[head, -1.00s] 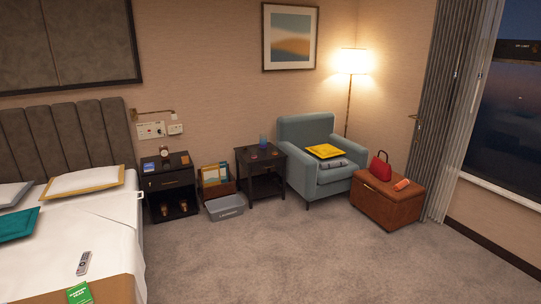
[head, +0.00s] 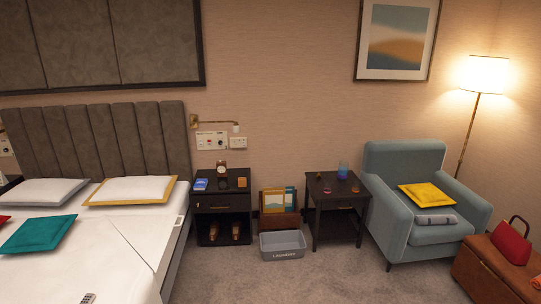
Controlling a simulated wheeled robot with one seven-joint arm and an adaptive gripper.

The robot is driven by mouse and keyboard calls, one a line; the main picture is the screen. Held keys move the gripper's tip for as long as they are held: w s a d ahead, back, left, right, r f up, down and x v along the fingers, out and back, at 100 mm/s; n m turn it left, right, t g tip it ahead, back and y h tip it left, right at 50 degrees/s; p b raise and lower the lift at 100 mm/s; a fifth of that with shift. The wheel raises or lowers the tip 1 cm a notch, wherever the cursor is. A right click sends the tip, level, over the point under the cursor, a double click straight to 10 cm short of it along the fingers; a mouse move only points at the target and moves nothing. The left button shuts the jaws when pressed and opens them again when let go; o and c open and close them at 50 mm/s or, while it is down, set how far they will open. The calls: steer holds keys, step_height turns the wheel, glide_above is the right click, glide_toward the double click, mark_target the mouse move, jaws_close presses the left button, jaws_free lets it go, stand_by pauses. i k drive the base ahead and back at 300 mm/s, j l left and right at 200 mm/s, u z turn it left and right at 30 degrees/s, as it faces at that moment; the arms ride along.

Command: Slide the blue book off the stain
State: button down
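A small blue item that looks like the blue book (head: 200,184) lies flat on the left part of the dark nightstand top (head: 224,190), beside the bed. It is too small in the head view to read its cover. I cannot make out a stain; anything under the book is hidden. My gripper is not in view.
A small clock (head: 222,168) and a small orange-brown item (head: 241,182) share the nightstand top. The bed (head: 120,262) stands to the left. A grey laundry bin (head: 283,245), a side table (head: 336,203) and an armchair (head: 405,160) stand to the right. Carpet in front is clear.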

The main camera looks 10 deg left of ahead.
mark_target(201, 184)
steer(key=i+j+u, duration=0.15)
steer(key=i+u, duration=0.2)
steer(key=i, duration=0.35)
steer(key=i+u, duration=0.35)
steer(key=i, duration=0.35)
steer(key=i+l+u, duration=0.35)
steer(key=i, duration=0.3)
steer(key=i+j, duration=0.15)
steer(key=i, duration=0.3)
steer(key=i+j+z, duration=0.1)
steer(key=i, duration=0.35)
steer(key=i+j, duration=0.25)
steer(key=i, duration=0.25)
steer(key=i+j+z, duration=0.15)
steer(key=i, duration=0.3)
steer(key=i+j, duration=0.25)
steer(key=i, duration=0.2)
steer(key=i+j+z, duration=0.45)
steer(key=i+j, duration=0.05)
